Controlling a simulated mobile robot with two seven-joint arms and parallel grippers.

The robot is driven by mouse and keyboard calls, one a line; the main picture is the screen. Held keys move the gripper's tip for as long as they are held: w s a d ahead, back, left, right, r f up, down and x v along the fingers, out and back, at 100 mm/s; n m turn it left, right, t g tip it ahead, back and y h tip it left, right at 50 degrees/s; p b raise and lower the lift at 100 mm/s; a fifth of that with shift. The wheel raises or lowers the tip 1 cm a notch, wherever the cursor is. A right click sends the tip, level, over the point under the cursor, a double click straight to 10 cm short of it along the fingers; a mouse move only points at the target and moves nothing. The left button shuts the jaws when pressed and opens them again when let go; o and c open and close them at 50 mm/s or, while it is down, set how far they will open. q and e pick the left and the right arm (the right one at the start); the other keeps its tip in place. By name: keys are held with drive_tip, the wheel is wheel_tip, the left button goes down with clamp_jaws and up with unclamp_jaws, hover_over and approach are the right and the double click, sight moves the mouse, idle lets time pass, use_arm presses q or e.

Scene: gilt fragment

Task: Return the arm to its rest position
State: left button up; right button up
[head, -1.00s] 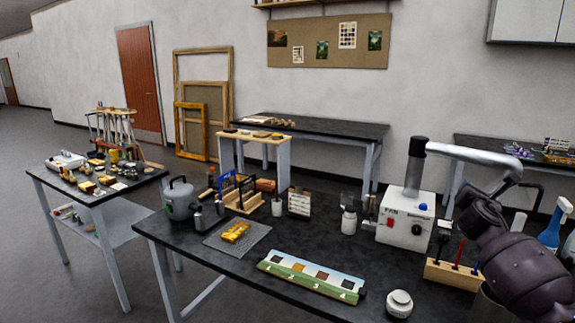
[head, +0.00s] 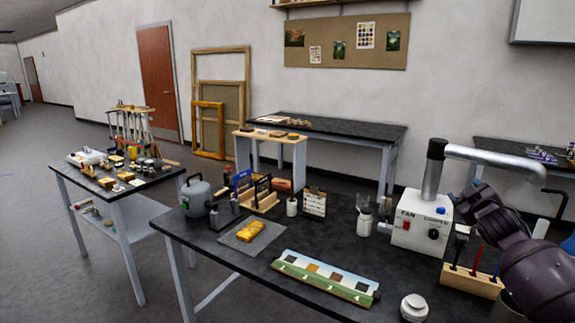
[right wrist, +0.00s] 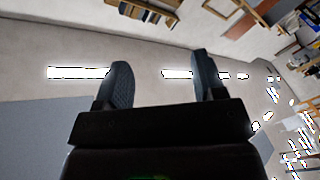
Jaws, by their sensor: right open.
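My right arm comes in from the right edge of the head view. My right gripper (head: 466,193) is raised in front of the white fan unit's right side and the pipe above it. In the right wrist view its two dark fingers (right wrist: 160,72) stand well apart, with nothing between them. My left gripper is in neither view. The gilt fragment (head: 250,230) lies on a grey mat (head: 236,245) on the dark worktable, well to the left of my right gripper.
The white fan unit (head: 408,234) with its metal pipe (head: 434,170) stands close to my right arm. A tool block (head: 470,282) and a white jar (head: 414,307) are near it. A colour strip (head: 325,278) lies at the table's front. A cluttered side table (head: 135,185) stands left.

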drive_tip(key=s+a+f+g+y, duration=0.1)
drive_tip(key=s+a+f, duration=0.3)
drive_tip(key=f, duration=0.5)
drive_tip(key=s+a+f+m+g+y, duration=0.1)
drive_tip(key=s+a+f, duration=0.1)
drive_tip(key=s+f, duration=0.55)
drive_tip(key=s+a+f+g, duration=0.1)
drive_tip(key=s+a+f, duration=0.35)
drive_tip(key=f, duration=0.45)
use_arm(q)
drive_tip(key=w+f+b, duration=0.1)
drive_tip(key=b, duration=0.1)
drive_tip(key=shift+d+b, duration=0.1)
drive_tip(key=shift+b, duration=0.3)
use_arm(e)
drive_tip(key=s+a+f+m+g, duration=0.1)
drive_tip(key=s+a+f, duration=0.2)
drive_tip(key=s, duration=0.6)
drive_tip(key=s+a+f+m+g, duration=0.1)
drive_tip(key=s+f, duration=0.4)
drive_tip(key=s, duration=0.5)
drive_tip(key=s+a+f+m+g, duration=0.1)
drive_tip(key=s+a+f+m, duration=0.1)
drive_tip(key=s+a+f, duration=0.3)
drive_tip(key=s, duration=0.4)
drive_tip(key=shift+s+m, duration=0.2)
drive_tip(key=shift+m, duration=0.1)
